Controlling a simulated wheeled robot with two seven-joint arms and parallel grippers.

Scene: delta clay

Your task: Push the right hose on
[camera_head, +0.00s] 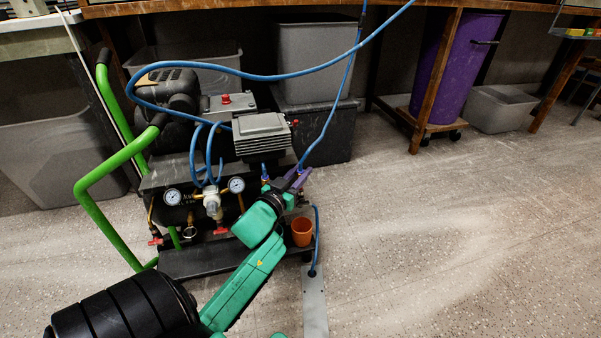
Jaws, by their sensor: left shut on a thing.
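A compressor (258,136) with two round gauges, green handles and red-handled valves stands left of centre. A thin blue hose (330,118) runs down from the top edge to my left gripper (299,178). The gripper is at the compressor's right front side, shut on this hose near its lower end. The jaws and arm hide the hose end and the fitting there, so I cannot tell whether they touch. Another blue hose (262,77) loops from the compressor up to the top edge. A short blue hose (317,238) ends low at a floor strip. My right gripper is out of view.
An orange cup (301,232) stands just right of my left arm. Grey bins (316,62) stand behind the compressor under a workbench (260,6). A purple barrel (455,70) on a wheeled board stands further right. The floor at right is clear.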

